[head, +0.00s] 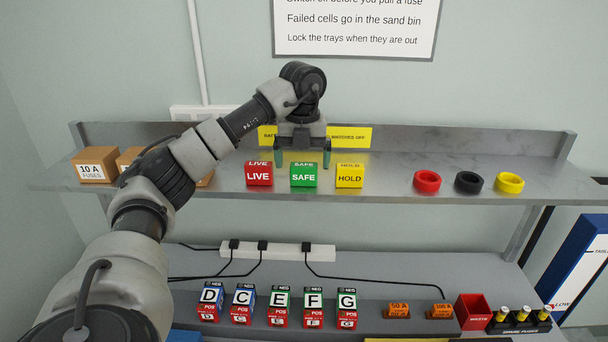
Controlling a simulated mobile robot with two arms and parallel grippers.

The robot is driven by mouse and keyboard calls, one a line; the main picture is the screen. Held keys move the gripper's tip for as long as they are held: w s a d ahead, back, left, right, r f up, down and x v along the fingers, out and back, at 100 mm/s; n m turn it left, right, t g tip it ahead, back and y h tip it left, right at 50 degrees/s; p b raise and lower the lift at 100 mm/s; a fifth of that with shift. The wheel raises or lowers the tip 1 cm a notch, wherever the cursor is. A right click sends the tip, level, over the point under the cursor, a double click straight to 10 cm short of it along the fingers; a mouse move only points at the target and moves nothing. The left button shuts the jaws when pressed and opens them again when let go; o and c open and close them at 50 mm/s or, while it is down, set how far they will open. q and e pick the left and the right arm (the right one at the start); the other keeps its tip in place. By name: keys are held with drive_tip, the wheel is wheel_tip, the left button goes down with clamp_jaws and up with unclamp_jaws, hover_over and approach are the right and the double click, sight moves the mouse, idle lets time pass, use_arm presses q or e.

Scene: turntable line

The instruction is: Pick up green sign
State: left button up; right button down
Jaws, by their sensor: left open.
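The green sign (303,177) is a small block reading SAFE. It stands on the grey upper shelf (385,178) between a red LIVE sign (259,176) and a yellow HOLD sign (350,177). My left gripper (302,160) is above and slightly behind the green sign in the head view, pointing down. Its two fingers are spread apart with nothing between them. The fingertips appear close to the sign's top, but I cannot tell the exact gap. My right gripper is not in view.
Cardboard fuse boxes (96,165) stand at the shelf's left, partly behind my left arm. Red (427,181), black (468,182) and yellow (509,182) rings lie to the right. Several lettered batteries (279,306) stand on the lower bench. A yellow label strip (350,137) is behind the gripper.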

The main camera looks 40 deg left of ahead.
sight(304, 165)
use_arm(q)
drive_tip(key=f+p, duration=0.1)
drive_tip(key=f, duration=0.2)
drive_tip(key=shift+w+f+p, duration=0.2)
drive_tip(key=shift+f+p, duration=0.05)
drive_tip(key=shift+p, duration=0.15)
drive_tip(key=shift+f, duration=0.4)
drive_tip(key=c, duration=0.8)
drive_tip(key=shift+c, duration=1)
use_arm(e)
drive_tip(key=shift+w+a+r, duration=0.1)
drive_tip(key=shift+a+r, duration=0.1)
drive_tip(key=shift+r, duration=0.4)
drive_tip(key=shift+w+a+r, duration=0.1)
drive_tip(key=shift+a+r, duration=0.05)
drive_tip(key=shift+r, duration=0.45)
